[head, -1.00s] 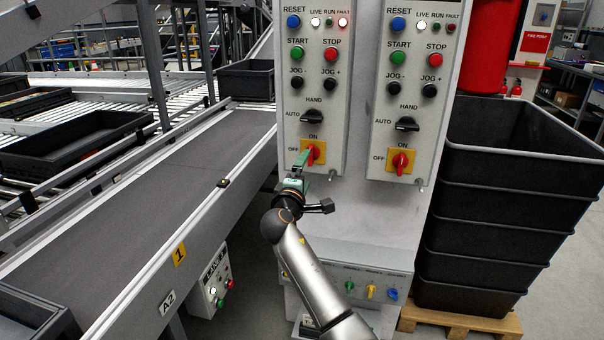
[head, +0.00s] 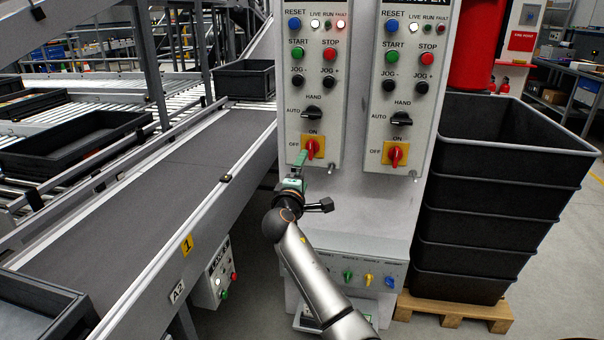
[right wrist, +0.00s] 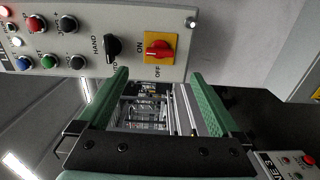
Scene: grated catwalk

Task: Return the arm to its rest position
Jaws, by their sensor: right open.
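My right gripper (head: 298,162) is open and empty. Its green fingers are in front of the left control panel (head: 296,118), just below and left of a red rotary switch on a yellow plate (head: 311,148). In the right wrist view the fingers (right wrist: 158,76) stand wide apart with nothing between them. The switch (right wrist: 159,49) lies beyond the fingertips there, apart from them, with its handle toward ON. My right arm reaches up from the bottom of the head view. My left gripper is not in view.
A second panel (head: 377,110) with a similar switch (head: 396,154) is to the right. Stacked black bins (head: 490,235) stand on a wooden pallet (head: 455,312) further right. A conveyor belt (head: 160,190) runs along the left. A small control box (head: 217,275) hangs below it.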

